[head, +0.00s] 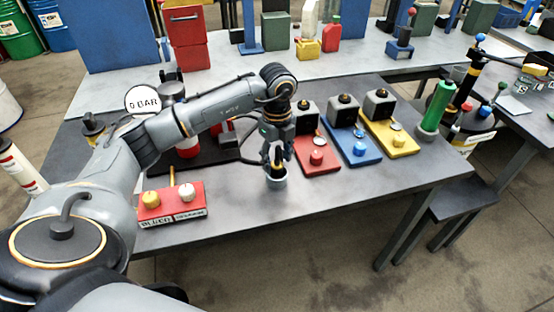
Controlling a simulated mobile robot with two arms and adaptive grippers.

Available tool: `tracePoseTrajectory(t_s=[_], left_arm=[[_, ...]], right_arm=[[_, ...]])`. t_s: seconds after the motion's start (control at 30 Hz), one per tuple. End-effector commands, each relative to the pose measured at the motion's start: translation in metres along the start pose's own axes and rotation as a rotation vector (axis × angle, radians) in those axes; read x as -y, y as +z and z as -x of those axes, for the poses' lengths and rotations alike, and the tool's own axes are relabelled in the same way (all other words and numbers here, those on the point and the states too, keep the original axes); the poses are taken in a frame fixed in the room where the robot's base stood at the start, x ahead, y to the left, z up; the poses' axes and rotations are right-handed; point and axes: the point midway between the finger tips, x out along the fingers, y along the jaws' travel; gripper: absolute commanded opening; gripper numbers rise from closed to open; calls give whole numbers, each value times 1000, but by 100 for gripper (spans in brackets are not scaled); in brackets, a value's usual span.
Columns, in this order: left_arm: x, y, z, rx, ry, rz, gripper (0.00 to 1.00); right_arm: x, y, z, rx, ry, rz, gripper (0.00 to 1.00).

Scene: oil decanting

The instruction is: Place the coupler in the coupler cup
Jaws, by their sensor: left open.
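The coupler (278,168), a small dark piece with a brassy band, stands roughly upright in the small grey coupler cup (276,184) near the middle of the table. Its lower part is hidden by the cup wall. My left gripper (278,156) points down directly above the cup. It is open, with its fingers around or just beside the coupler's top; whether they touch it I cannot tell. My right gripper is not in view.
Red (317,157), blue (361,148) and yellow (397,141) plates with dark blocks stand right of the cup. A red box with two knobs (172,204) sits front left. A 0 BAR gauge (142,101) stands behind my arm. The front right tabletop is clear.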

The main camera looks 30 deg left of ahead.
Motion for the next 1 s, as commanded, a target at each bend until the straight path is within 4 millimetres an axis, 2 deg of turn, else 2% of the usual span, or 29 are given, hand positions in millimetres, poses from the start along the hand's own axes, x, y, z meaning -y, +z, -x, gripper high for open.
tracePoseTrajectory(t_s=[0.3, 0.5, 0.7, 1.0], left_arm=[[1, 0, 66, 2, -7, 0, 53], [1, 0, 99, 0, -4, 0, 53], [0, 0, 112, -1, -1, 0, 53], [0, 0, 112, -1, -1, 0, 53]], right_arm=[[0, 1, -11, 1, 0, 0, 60], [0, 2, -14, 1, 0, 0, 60], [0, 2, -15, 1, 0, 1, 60], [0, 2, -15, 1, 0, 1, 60]])
